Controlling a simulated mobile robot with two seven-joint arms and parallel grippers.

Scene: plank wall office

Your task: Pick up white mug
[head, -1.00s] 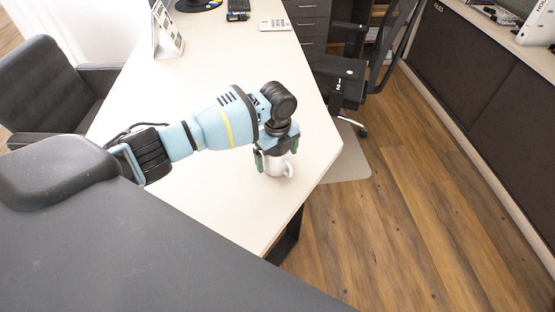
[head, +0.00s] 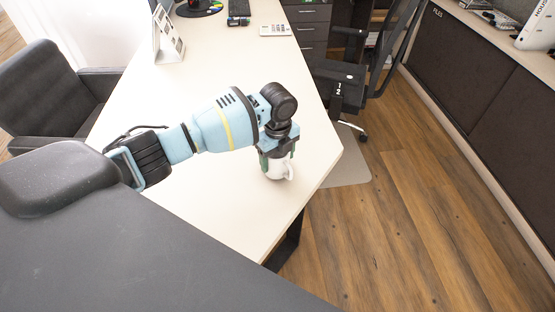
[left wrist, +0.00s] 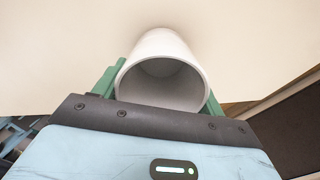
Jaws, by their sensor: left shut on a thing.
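The white mug (head: 278,170) is upright at the right edge area of the pale desk in the head view, with its handle on the right. My left gripper (head: 275,158) points down over it, its green fingers shut on the mug's sides. In the left wrist view the mug's open rim and empty inside (left wrist: 163,80) sit between the green fingers of my left gripper (left wrist: 160,88). I cannot tell whether the mug's base touches the desk. My right gripper is not in view.
The pale desk (head: 225,190) is clear around the mug. A grey chair (head: 50,90) stands left, an office chair (head: 345,75) right. Wooden floor (head: 420,200) lies beyond the desk edge.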

